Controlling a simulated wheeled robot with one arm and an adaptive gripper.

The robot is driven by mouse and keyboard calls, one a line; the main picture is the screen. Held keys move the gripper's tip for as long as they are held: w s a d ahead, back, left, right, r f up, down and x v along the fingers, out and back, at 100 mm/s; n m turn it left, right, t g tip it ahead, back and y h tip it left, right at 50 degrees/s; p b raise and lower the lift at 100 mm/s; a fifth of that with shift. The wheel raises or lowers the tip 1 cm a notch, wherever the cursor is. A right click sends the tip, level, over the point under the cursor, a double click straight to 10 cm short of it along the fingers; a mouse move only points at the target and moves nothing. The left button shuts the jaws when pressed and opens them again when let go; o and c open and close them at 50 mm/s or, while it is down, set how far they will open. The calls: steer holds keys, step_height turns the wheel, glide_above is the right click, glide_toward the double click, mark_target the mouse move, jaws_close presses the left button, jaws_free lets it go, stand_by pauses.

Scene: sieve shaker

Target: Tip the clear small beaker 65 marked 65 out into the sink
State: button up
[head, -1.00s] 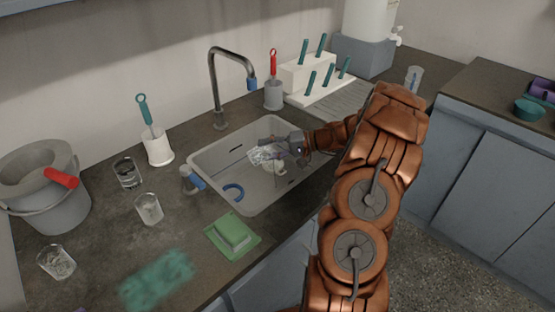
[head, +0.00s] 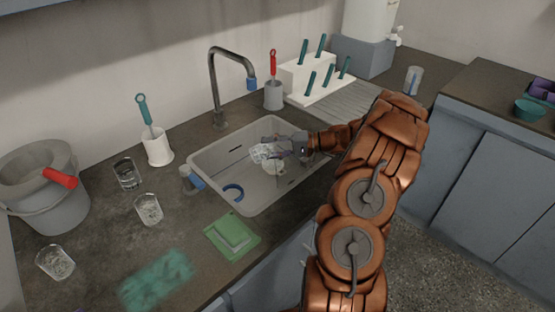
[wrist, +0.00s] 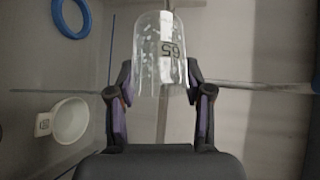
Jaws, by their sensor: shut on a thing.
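The clear small beaker (wrist: 160,50) marked 65 is between the fingers of my gripper (wrist: 160,100) in the wrist view. Its number reads upside down there. My gripper is shut on it. In the head view my gripper (head: 283,147) holds the beaker (head: 261,152) over the grey sink (head: 222,164), inside the outline of the basin. The beaker looks tipped well over. Whether any contents are left inside cannot be told.
Several glasses, including one nearby (head: 148,209), stand on the left counter.

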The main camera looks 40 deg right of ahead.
steer(key=shift+d+r+m+y, duration=0.15)
steer(key=shift+r+m+y, duration=0.2)
steer(key=shift+r, duration=0.3)
stand_by(0.4)
steer(key=shift+t, duration=0.3)
steer(key=shift+a+f, duration=0.2)
steer(key=shift+f, duration=0.4)
steer(key=shift+w+a+f+n+g+h, duration=0.1)
steer(key=shift+a+f+n+g+h, duration=0.15)
steer(key=shift+a+n+g+h, duration=0.65)
steer(key=shift+d, duration=0.15)
steer(key=shift+f+h+b, duration=0.2)
steer(key=shift+h+b, duration=0.35)
steer(key=shift+h, duration=0.1)
